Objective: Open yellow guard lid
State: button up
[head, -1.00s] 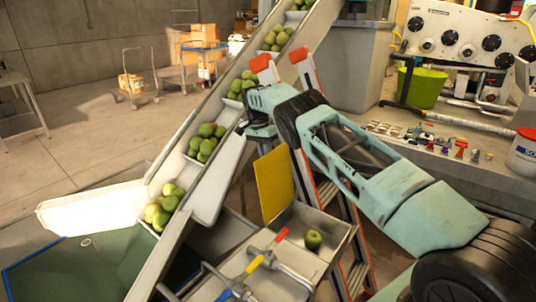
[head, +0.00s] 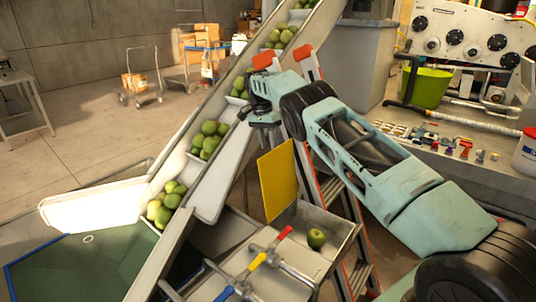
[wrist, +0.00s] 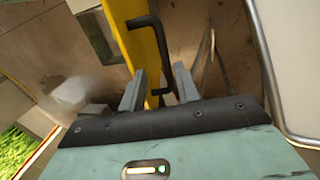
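The yellow guard lid (head: 278,180) stands nearly upright at the rear of a metal bin (head: 335,226) that holds a green apple (head: 316,238). In the wrist view the lid shows edge-on as a yellow panel (wrist: 139,35), with a black handle (wrist: 153,45) on its side. My gripper (wrist: 160,88) is open. Its two grey fingers are apart, and the handle's lower end lies between or just beyond them; I cannot tell whether they touch. In the head view my gripper (head: 262,118) is above the lid's top edge, its fingertips mostly hidden.
A sloping conveyor (head: 213,165) with green apples runs behind the lid. An orange-topped ladder (head: 330,180) stands close to the lid and my arm. Pipe valves with red, yellow and blue handles (head: 258,261) sit in front of the bin. A cluttered counter (head: 475,175) is at the right.

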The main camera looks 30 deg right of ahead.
jog(key=v, duration=0.3)
jog(key=s+p+v, duration=0.1)
jog(key=v, duration=0.1)
jog(key=shift+d+r, duration=0.15)
jog(key=s+a+r+n+y, duration=0.1)
jog(key=s+a+r+n, duration=0.15)
jog(key=a, duration=0.35)
jog(key=s+a+r+n+y, duration=0.1)
jog(key=a+r+n, duration=0.15)
jog(key=a, duration=0.35)
jog(key=s+a+r+n+t, duration=0.1)
jog(key=s+a+r+n, duration=0.15)
jog(key=s+a, duration=0.45)
jog(key=s+a+r+n, duration=0.1)
jog(key=s+a+n, duration=0.2)
jog(key=s+a, duration=0.3)
jog(key=s+a+f+n, duration=0.1)
jog(key=s+a+n, duration=0.2)
jog(key=s, duration=0.7)
jog(key=s+a+n, duration=0.3)
jog(key=s, duration=0.7)
jog(key=s+d+f+n, duration=0.1)
jog(key=s+f+n, duration=0.1)
jog(key=s, duration=0.4)
jog(key=s+d+f+n+t, duration=0.1)
jog(key=s+d+f+n, duration=0.1)
jog(key=s, duration=0.5)
jog(key=shift+s+n+h, duration=0.3)
jog(key=shift+n, duration=0.15)
